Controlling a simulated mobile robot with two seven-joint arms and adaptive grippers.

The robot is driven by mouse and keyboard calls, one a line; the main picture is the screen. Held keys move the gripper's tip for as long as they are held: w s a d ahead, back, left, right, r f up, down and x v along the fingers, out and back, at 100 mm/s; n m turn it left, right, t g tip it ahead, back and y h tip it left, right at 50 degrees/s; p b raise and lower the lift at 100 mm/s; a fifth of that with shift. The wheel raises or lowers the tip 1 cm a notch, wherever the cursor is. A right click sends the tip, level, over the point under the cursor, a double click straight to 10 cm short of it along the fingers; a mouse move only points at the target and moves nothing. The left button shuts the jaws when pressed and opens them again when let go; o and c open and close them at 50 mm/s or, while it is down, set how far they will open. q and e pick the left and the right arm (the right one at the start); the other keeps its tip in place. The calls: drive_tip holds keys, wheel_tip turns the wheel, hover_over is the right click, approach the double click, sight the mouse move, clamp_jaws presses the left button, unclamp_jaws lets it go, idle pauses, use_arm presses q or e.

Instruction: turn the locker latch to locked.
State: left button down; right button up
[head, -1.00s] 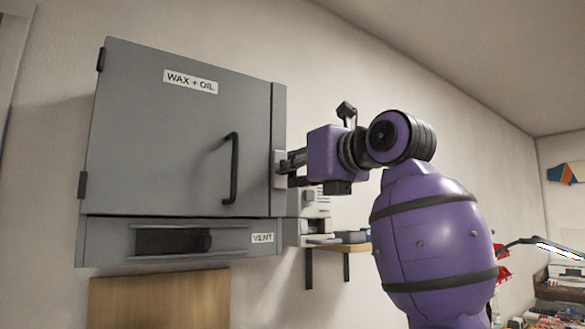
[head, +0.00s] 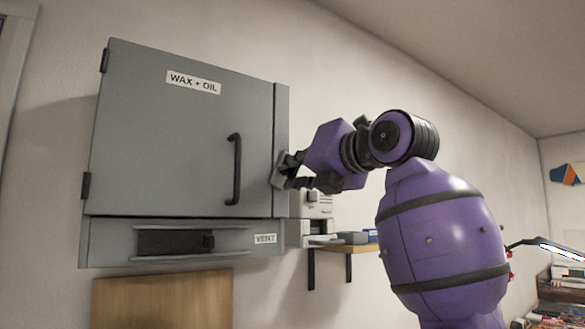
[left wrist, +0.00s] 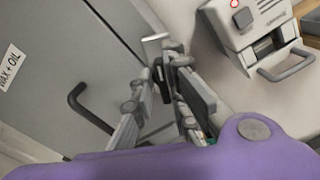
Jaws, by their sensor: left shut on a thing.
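The grey locker (head: 160,130), labelled "WAX + OIL", hangs on the wall with its door closed against the frame. Its latch (head: 277,170) is a small grey plate at the door's right edge, and it looks tilted. My left gripper (head: 288,168) is at the latch, shut on it, with the wrist rolled. In the left wrist view the fingers (left wrist: 166,78) close on the latch (left wrist: 154,42), which they partly cover. A black door handle (head: 234,168) stands left of the gripper, apart from it. My right gripper is in neither view.
A vent drawer section (head: 110,242) sits under the locker door. A white machine (left wrist: 248,30) with a grey handle is close to the right of the gripper. A wooden shelf (head: 355,246) holds small boxes below my arm.

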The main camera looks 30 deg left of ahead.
use_arm(q)
drive_tip(key=m, duration=0.6)
drive_tip(key=shift+w+f+m, duration=0.25)
drive_tip(key=shift+f+m, duration=0.05)
drive_tip(key=shift+f, duration=0.05)
drive_tip(key=m, duration=0.6)
drive_tip(key=shift+f, duration=0.15)
drive_tip(key=c, duration=2.1)
unclamp_jaws()
drive_tip(key=shift+o, duration=1.2)
drive_tip(key=shift+s+r, duration=0.1)
drive_tip(key=shift+r, duration=0.15)
drive_tip(key=shift+r, duration=0.15)
drive_tip(key=v, duration=1.2)
